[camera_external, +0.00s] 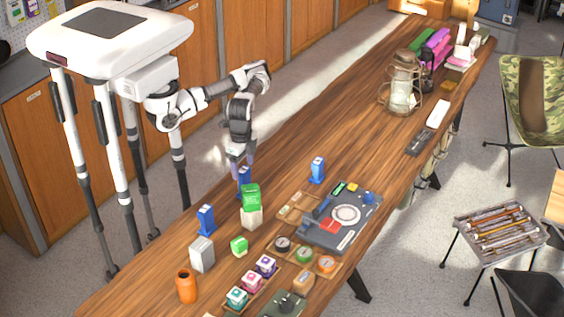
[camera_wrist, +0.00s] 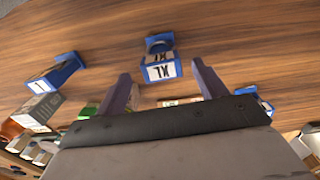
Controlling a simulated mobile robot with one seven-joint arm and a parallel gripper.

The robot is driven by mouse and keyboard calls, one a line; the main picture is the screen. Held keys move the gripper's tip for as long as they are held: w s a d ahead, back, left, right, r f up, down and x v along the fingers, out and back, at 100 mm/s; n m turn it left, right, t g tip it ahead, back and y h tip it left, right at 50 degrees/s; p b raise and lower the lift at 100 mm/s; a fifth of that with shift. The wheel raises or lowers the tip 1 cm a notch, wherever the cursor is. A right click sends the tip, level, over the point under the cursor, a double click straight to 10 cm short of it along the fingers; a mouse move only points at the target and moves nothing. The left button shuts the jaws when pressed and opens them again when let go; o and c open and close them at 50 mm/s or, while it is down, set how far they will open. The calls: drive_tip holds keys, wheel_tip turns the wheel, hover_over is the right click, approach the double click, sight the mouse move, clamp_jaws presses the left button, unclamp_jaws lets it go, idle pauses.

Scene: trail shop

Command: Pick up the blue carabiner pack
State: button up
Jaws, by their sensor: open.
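Three upright blue packs stand on the wooden table, alike in the outside view: a left one (camera_external: 206,220), a middle one (camera_external: 244,176) and a right one (camera_external: 317,170). My gripper (camera_external: 240,160) is open and empty, pointing down just above the middle pack. In the wrist view, the middle pack (camera_wrist: 158,62), marked "XL", lies just beyond and between the fingertips of my gripper (camera_wrist: 162,82). Another blue pack (camera_wrist: 55,74) is at the left, and one more (camera_wrist: 255,98) is partly hidden at the right behind my gripper's body.
A green pack (camera_external: 251,194) sits on a white block (camera_external: 251,217) close in front of the middle blue pack. A grey box (camera_external: 202,254), a small green box (camera_external: 239,245) and an orange bottle (camera_external: 186,286) stand nearer. The table (camera_external: 290,140) behind is clear.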

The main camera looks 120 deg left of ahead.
sight(243, 170)
wheel_tip(243, 170, down, 3)
drive_tip(key=shift+a+f, duration=0.1)
drive_tip(key=shift+c, duration=0.3)
drive_tip(key=c, duration=1.4)
drive_tip(key=shift+o, duration=0.2)
wheel_tip(243, 170, up, 20)
